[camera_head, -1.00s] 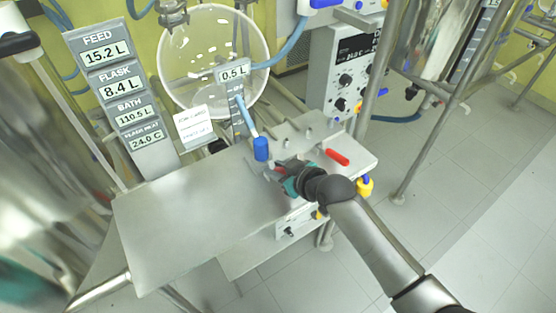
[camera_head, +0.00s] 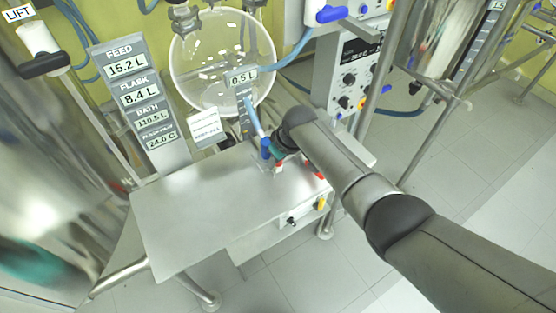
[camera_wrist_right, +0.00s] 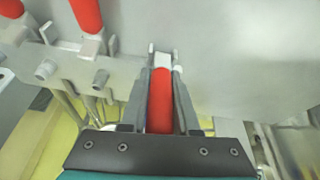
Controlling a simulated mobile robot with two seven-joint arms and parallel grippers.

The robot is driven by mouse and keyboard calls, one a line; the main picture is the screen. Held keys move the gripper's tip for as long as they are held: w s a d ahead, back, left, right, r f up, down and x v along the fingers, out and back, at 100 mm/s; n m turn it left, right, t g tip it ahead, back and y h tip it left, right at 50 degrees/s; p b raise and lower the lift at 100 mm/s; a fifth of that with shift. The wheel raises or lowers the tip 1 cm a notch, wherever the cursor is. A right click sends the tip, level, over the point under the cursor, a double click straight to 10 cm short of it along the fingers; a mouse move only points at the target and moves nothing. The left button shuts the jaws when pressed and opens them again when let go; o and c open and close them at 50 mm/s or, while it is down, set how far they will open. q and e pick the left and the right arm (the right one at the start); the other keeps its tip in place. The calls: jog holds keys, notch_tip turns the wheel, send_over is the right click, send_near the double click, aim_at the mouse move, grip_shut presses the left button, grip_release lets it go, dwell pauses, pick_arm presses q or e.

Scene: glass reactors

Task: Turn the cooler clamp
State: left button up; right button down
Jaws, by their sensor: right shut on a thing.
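My right gripper (camera_wrist_right: 160,90) is shut on a red handle (camera_wrist_right: 160,100) in the right wrist view, one finger along each side of it. The handle's far end meets a small grey bracket (camera_wrist_right: 161,58) on the grey metal surface. I take this handle to be the clamp's; no label on it shows. In the head view my right gripper (camera_head: 276,161) is small and mostly hidden by its own wrist, beside a blue handle (camera_head: 265,148). My left gripper is not in view.
Two more red handles (camera_wrist_right: 87,14) show at the upper left of the wrist view, close to grey studs (camera_wrist_right: 46,69). A bare steel table (camera_head: 205,210) lies left of the gripper. Label panels (camera_head: 134,95) and a glass flask (camera_head: 205,60) stand behind.

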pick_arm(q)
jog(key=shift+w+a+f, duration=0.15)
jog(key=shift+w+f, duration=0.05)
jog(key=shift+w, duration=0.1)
pick_arm(e)
jog(key=shift+a+f+g, duration=0.15)
jog(key=shift+a+g, duration=0.05)
jog(key=shift+g, duration=0.2)
jog(key=c, duration=0.7)
grip_release()
jog(key=shift+h, duration=0.3)
jog(key=shift+w, duration=0.1)
jog(key=shift+d+r, duration=0.15)
jog(key=shift+r, duration=0.45)
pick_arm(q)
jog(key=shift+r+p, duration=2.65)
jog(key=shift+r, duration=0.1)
pick_arm(e)
jog(key=shift+v, duration=7.1)
